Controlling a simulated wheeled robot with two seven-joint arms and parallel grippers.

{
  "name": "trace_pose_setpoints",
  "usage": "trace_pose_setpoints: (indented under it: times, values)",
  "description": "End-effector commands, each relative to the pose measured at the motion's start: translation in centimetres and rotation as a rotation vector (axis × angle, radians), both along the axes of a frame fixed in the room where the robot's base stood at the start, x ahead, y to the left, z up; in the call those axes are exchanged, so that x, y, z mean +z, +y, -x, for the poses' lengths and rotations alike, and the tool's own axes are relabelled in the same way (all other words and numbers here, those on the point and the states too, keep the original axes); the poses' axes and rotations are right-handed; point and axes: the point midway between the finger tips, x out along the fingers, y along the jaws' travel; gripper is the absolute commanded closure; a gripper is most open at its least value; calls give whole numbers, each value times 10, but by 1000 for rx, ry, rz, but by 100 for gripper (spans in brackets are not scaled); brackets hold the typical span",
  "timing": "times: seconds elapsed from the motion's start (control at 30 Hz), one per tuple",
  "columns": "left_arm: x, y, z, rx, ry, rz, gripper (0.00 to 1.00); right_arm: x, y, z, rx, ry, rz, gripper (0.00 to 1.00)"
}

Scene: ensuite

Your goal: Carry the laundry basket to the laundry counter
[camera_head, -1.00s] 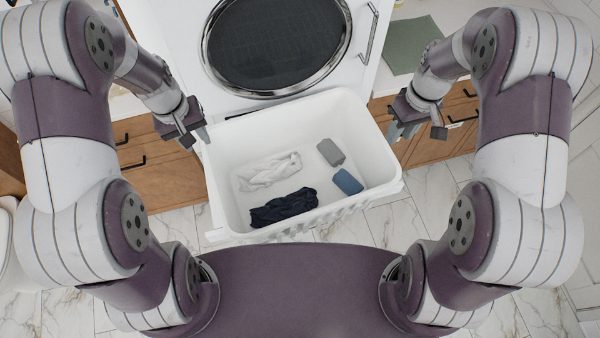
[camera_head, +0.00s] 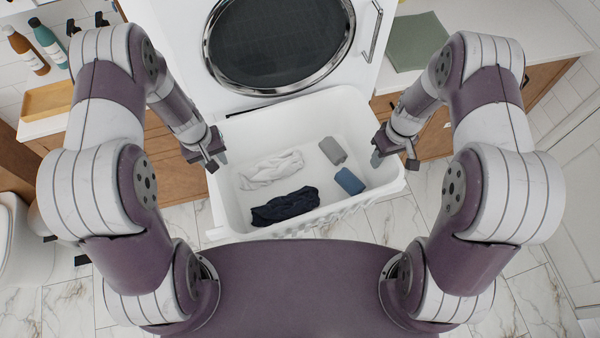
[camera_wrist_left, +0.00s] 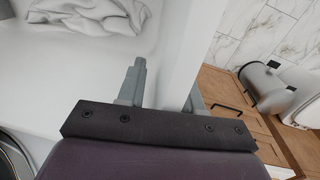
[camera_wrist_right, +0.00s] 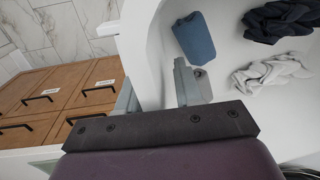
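The white laundry basket (camera_head: 300,112) stands in front of the washer. It holds a white cloth (camera_head: 271,170), a dark navy cloth (camera_head: 285,206), a grey roll (camera_head: 332,150) and a blue roll (camera_head: 349,181). My left gripper (camera_head: 212,163) is at its left rim and my right gripper (camera_head: 393,153) at its right rim. In the left wrist view the spread fingers (camera_wrist_left: 164,92) straddle the basket wall (camera_wrist_left: 182,45). In the right wrist view the spread fingers (camera_wrist_right: 153,92) also straddle the wall (camera_wrist_right: 143,30). Firm contact is not visible.
The white front-loading machine (camera_head: 300,92) is directly behind the basket. A pale counter (camera_head: 535,35) with a green cloth (camera_head: 416,42) lies to the right, over wooden drawers. Bottles (camera_head: 48,40) and a wooden tray (camera_head: 47,100) are at the left. A toilet (camera_head: 22,240) stands at left.

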Motion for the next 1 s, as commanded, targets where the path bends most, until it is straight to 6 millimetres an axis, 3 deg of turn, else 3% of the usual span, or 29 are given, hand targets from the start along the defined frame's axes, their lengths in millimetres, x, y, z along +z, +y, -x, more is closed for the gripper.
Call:
trace_pose_setpoints:
  times: [0.2,0.33,1.0]
  values:
    - [0,0,0,0,0,0,65,0,0,0,0,0,0,65]
    - [0,0,0,0,0,0,100,0,0,0,0,0,0,100]
    - [0,0,0,0,0,0,100,0,0,0,0,1,0,100]
